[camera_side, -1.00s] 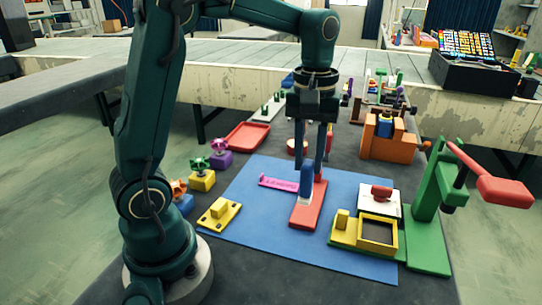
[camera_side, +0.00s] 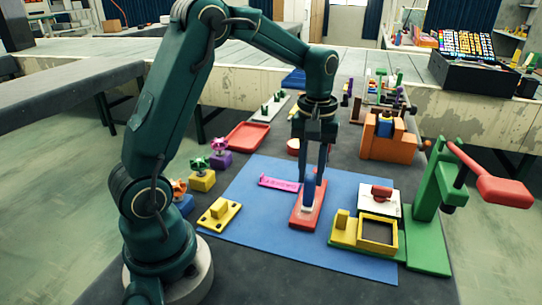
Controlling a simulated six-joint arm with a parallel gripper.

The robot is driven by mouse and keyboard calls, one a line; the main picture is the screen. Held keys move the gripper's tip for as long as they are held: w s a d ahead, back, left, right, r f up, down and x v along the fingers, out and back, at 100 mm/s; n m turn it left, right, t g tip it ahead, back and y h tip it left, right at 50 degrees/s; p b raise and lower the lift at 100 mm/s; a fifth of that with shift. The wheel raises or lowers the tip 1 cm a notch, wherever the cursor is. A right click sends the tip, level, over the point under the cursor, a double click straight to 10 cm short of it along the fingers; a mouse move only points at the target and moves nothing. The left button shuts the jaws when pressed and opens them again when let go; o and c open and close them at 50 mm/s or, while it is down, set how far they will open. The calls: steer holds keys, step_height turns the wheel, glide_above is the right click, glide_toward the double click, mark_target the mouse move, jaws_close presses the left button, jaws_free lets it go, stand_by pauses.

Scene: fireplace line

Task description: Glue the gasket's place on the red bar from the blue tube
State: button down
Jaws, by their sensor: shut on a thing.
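The red bar (camera_side: 301,222) lies on the blue mat (camera_side: 262,243), near its middle. My gripper (camera_side: 312,176) is shut on the blue tube (camera_side: 309,189), between its two long fingers. The tube is upright with a pale lower end (camera_side: 307,207), directly over the red bar. I cannot tell whether its tip touches the bar. The gasket's place is not clearly visible, and I cannot tell whether there is glue on the bar.
A pink strip (camera_side: 279,183) lies left of the bar. A yellow block (camera_side: 219,213) is at the mat's left edge. A yellow frame (camera_side: 377,233), a white block with a red top (camera_side: 379,199) and a green lever press (camera_side: 430,220) stand to the right.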

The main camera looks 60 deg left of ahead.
steer(key=shift+w+a, duration=2.55)
steer(key=shift+a, duration=0.1)
steer(key=shift+s+d, duration=3.9)
steer(key=shift+d, duration=0.05)
step_height(320, 180, up, 8)
steer(key=shift+r, duration=0.15)
steer(key=shift+s+d, duration=0.1)
